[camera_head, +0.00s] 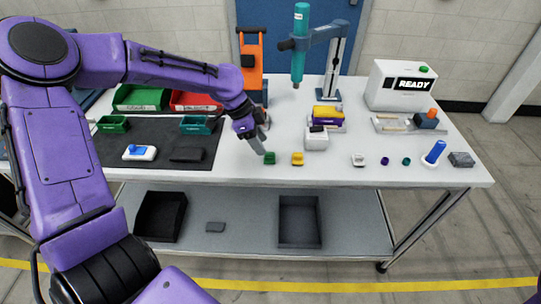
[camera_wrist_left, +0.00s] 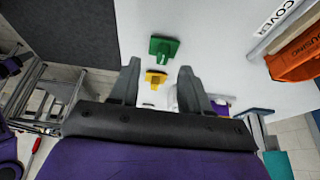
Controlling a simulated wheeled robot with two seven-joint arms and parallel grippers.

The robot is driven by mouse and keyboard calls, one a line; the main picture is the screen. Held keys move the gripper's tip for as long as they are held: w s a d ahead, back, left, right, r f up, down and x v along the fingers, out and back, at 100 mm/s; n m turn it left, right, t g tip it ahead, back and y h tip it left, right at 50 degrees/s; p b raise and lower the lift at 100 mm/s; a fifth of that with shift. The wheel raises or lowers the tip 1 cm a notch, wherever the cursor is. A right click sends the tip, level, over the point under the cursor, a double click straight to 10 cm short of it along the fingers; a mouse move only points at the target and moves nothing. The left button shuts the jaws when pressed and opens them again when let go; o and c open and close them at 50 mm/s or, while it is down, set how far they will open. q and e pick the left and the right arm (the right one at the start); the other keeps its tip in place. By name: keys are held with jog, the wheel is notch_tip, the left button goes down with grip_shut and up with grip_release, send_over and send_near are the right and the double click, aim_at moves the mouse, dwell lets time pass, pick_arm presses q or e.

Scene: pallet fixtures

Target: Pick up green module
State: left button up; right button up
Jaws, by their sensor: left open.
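The green module (camera_head: 269,158) is a small block on the white table near its front edge, just right of the dark mat. In the left wrist view the green module (camera_wrist_left: 164,46) lies slightly beyond the fingertips, with nothing between the fingers gripping it. My left gripper (camera_head: 262,148) comes down from the upper left, its tips close to the green module in the head view; I cannot tell whether they touch it. In the left wrist view the left gripper (camera_wrist_left: 159,65) has its two fingers spread apart. My right gripper is not in view.
A yellow module (camera_head: 297,158) sits right of the green one, with a white module (camera_head: 358,160) farther right. Behind are a fixture stack (camera_head: 317,137), a teal press tool (camera_head: 299,45) and a READY box (camera_head: 402,85). Bins (camera_head: 142,97) stand at the back left.

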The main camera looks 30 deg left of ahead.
aim_at(269, 153)
pick_arm(q)
jog(key=x, duration=0.3)
jog(key=p+x, duration=0.1)
jog(key=x, duration=0.1)
jog(key=shift+w+r, duration=0.1)
jog(key=shift+w, duration=0.25)
grip_shut()
jog(key=shift+r, duration=0.1)
